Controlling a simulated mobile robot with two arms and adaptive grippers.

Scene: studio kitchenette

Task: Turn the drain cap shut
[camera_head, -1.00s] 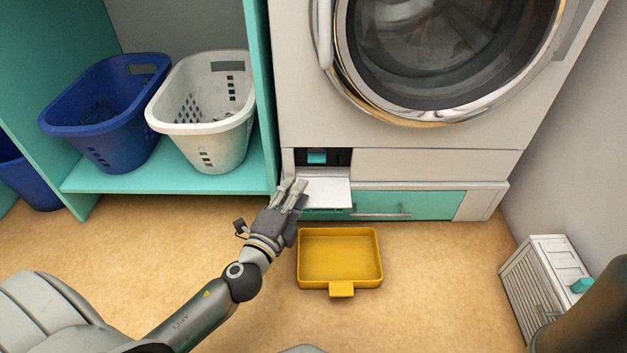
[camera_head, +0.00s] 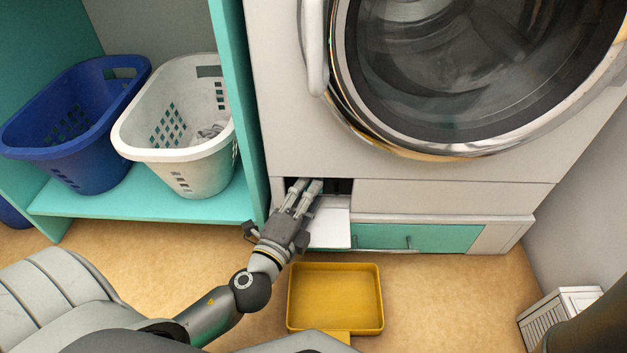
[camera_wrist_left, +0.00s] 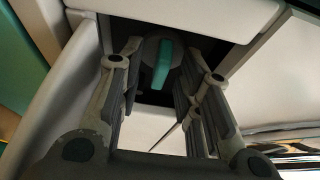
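The drain cap shows in the left wrist view as a round grey knob with a teal grip bar (camera_wrist_left: 162,66), inside a dark recess low on the washing machine. In the head view my fingers hide it. My left gripper (camera_head: 306,187) reaches into the front of this recess. In the left wrist view its fingers are spread apart, with the teal bar showing between them and deeper in. I cannot tell whether a finger touches the cap. The white flap (camera_head: 332,227) below the recess is folded down. My right gripper is not in view.
A yellow tray (camera_head: 336,298) lies on the floor in front of the machine. A white basket (camera_head: 180,140) and a blue basket (camera_head: 85,165) stand on the teal shelf at left. A slatted white box (camera_head: 560,316) stands at right. The washer door (camera_head: 450,150) is above.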

